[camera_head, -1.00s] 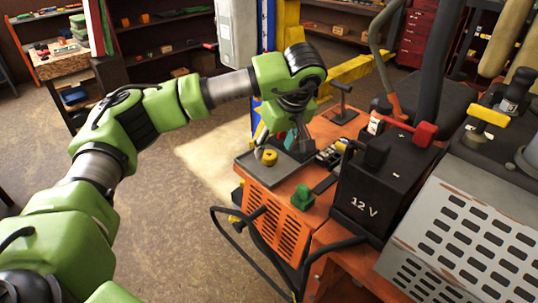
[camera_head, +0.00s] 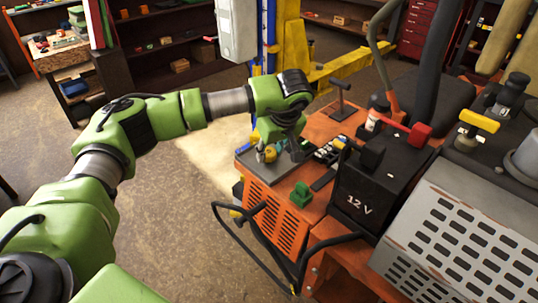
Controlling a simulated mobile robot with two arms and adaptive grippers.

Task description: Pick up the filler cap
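A small round yellow cap (camera_head: 270,154), which I take to be the filler cap, sits on the dark grey tray (camera_head: 275,176) on top of the orange mower body. My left gripper (camera_head: 278,152) reaches down over the tray, right at the cap. Its fingers look apart, with one just left of the cap and the other to its right. The gripper partly hides the cap, and I cannot tell whether a finger touches it. My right gripper is not in view.
A green clip-like part (camera_head: 301,195) lies on the orange body (camera_head: 272,217). A black 12 V battery (camera_head: 362,197) with a red terminal cover stands to the right. A black T-handle (camera_head: 341,103) rises behind the tray. A black cable loops at the front left.

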